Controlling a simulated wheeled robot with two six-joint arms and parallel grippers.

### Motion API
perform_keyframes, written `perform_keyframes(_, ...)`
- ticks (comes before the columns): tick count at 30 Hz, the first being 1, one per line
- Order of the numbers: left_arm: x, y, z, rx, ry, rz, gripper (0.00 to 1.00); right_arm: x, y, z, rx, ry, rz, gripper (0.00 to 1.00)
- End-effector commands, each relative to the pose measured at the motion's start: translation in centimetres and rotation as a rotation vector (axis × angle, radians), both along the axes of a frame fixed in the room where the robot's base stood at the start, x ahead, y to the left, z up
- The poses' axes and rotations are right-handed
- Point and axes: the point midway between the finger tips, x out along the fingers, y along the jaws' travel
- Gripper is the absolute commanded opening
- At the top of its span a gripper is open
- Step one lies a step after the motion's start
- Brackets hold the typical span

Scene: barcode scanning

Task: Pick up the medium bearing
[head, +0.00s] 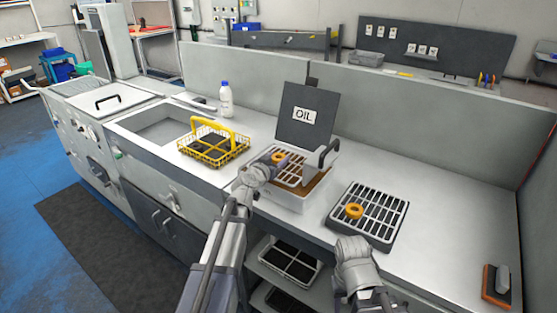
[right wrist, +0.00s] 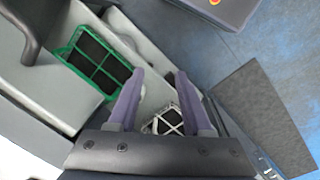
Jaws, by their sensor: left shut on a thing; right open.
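One orange bearing ring (head: 277,157) is at the tips of my left gripper (head: 283,163), which is shut on it over the open oil bin (head: 300,203) in the head view. A second orange bearing (head: 354,211) lies on the dark grated tray (head: 386,211) to the right. I cannot tell from size which of them is the medium one. My right gripper (right wrist: 160,76) is open and empty in the right wrist view, its two purple-grey fingers apart. In the head view my right arm is in front of the grated tray, and its fingers are hard to make out.
A yellow wire basket (head: 213,150) stands left of the oil bin, with a white bottle (head: 225,99) behind it. The bin's dark OIL lid (head: 308,112) stands up. A sink (head: 165,127) is at the left. An orange-and-grey brush (head: 496,286) lies at the right; the counter between is bare.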

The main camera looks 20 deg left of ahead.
Motion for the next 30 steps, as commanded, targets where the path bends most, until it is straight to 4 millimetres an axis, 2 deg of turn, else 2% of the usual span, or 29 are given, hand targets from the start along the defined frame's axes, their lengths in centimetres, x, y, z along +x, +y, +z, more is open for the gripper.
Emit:
perform_keyframes(1, 0.0, 0.0, 0.0, 0.0, 0.0, 0.0, 0.18, 0.0, 0.0, 0.0, 0.0, 0.0, 0.0, 0.5)
perform_keyframes(6, 0.0, 0.0, 0.0, 0.0, 0.0, 0.0, 0.0, 0.0, 0.0, 0.0, 0.0, 0.0, 0.0, 0.5)
perform_keyframes(14, 0.0, 0.0, 0.1, 0.0, 0.0, 0.001, 0.0, 0.0, 0.0, 0.1, 0.0, 0.0, 0.0, 0.5)
perform_keyframes(19, 0.0, 0.0, 0.9, 0.0, 0.0, 0.0, 0.0, 0.0, 0.0, 0.9, 0.0, 0.0, 0.0, 0.5)
perform_keyframes(23, 0.0, 0.0, 2.1, 0.0, 0.0, 0.0, 0.0, 0.0, 0.0, 2.1, 0.0, 0.0, 0.0, 0.5)
perform_keyframes(30, 0.0, 0.0, 5.6, 0.0, 0.0, 0.0, 0.0, 0.0, 0.0, 5.6, 0.0, 0.0, 0.0, 0.5)
